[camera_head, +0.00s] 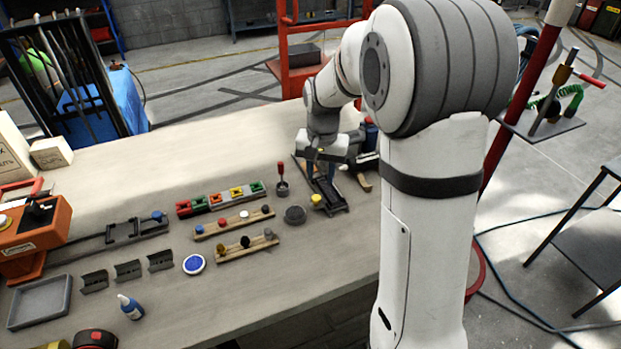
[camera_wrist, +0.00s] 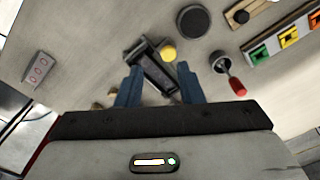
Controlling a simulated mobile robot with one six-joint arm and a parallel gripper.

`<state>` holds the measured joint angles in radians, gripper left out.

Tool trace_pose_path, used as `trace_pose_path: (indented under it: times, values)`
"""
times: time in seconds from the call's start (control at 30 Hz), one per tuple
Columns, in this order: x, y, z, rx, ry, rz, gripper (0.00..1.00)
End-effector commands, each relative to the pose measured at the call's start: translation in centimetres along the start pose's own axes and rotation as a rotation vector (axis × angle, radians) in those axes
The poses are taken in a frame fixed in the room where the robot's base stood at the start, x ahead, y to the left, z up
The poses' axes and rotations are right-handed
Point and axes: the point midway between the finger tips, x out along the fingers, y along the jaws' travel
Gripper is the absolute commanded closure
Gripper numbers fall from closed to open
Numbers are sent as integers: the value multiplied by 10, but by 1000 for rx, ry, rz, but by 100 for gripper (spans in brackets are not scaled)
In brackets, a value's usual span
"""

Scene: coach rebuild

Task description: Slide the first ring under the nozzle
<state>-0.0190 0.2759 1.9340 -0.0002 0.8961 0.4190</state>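I cannot pick out a first ring or a nozzle with certainty. My gripper (camera_head: 331,168) is over a dark slide-like fixture (camera_head: 328,192) at the table's right side. In the wrist view my blue fingers (camera_wrist: 160,84) are spread apart, with the dark fixture (camera_wrist: 152,68) showing between them; I cannot tell whether they touch it. A yellow knob (camera_wrist: 168,53) sits at the fixture's far end and also shows in the head view (camera_head: 316,199). An orange machine (camera_head: 36,230) with a dark rail and carriage (camera_head: 125,232) stands at the table's left.
Near the fixture are a round dark dish (camera_head: 295,214) and a red-handled tool (camera_head: 281,175) in a small cup. Left of them lie a coloured block strip (camera_head: 221,198) and wooden racks of knobs (camera_head: 233,222). A grey tray (camera_head: 40,302) is front left. The table's back middle is clear.

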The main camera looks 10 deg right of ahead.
Motion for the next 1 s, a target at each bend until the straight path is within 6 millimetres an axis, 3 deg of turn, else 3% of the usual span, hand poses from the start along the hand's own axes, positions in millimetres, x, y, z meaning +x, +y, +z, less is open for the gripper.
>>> trace_pose_path:
  times: [0.23,0.37,0.73,1.0]
  values:
    - [27,-10,-24,60,-31,15,66]
    - [36,-9,-26,67,-34,17,66]
    - [91,-6,-24,70,-36,17,66]
    - [106,-6,-24,71,-32,15,66]
